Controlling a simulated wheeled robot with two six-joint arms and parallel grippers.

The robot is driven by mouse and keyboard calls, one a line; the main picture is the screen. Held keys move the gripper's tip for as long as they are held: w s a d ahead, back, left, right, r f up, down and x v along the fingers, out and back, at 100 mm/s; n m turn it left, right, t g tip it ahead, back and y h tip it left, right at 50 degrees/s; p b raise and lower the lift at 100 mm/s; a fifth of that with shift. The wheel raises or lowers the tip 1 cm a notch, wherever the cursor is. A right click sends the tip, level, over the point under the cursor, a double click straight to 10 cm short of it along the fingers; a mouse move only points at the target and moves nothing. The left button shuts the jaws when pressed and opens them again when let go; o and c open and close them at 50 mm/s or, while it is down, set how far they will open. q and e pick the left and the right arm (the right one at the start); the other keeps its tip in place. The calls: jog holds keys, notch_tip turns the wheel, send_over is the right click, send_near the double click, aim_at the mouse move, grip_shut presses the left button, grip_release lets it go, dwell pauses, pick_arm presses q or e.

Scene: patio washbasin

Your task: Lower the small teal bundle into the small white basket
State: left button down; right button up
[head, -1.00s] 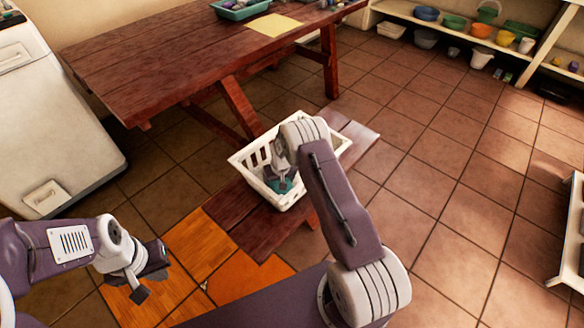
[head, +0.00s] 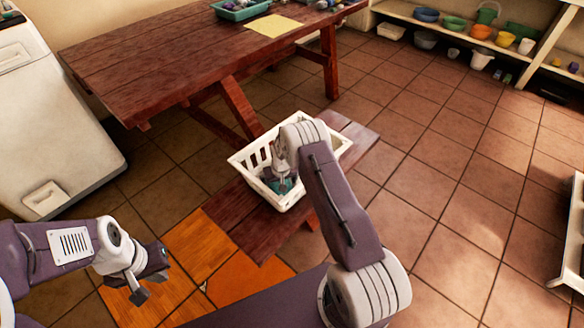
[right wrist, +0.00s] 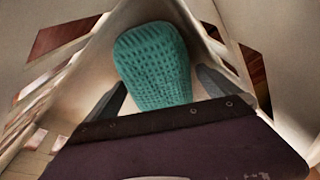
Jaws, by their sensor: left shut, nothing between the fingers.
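The small white basket (head: 259,187) stands on the dark red wooden bench, its slatted sides showing. My right gripper (head: 281,182) reaches down inside it. The teal bundle (right wrist: 155,65) has a knitted texture and fills the middle of the right wrist view, inside the basket's pale walls. The fingers of my right gripper (right wrist: 163,90) stand apart on either side of it, with a narrow gap showing at the right; they look open. In the head view the bundle is mostly hidden by the gripper. My left gripper (head: 150,283) is shut and empty, away from the basket at lower left.
The bench (head: 240,233) lies below a long red table (head: 170,60) that carries a teal tray (head: 240,10) and a yellow sheet (head: 274,25). A white cabinet (head: 50,130) stands left. Shelves with bowls (head: 481,31) are at the back right.

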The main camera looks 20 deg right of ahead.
jog(key=p+v, duration=0.3)
jog(key=v, duration=0.5)
jog(key=shift+s+a+r, duration=0.1)
jog(key=shift+r, duration=0.3)
jog(key=shift+s+r, duration=0.1)
jog(key=shift+r, duration=0.05)
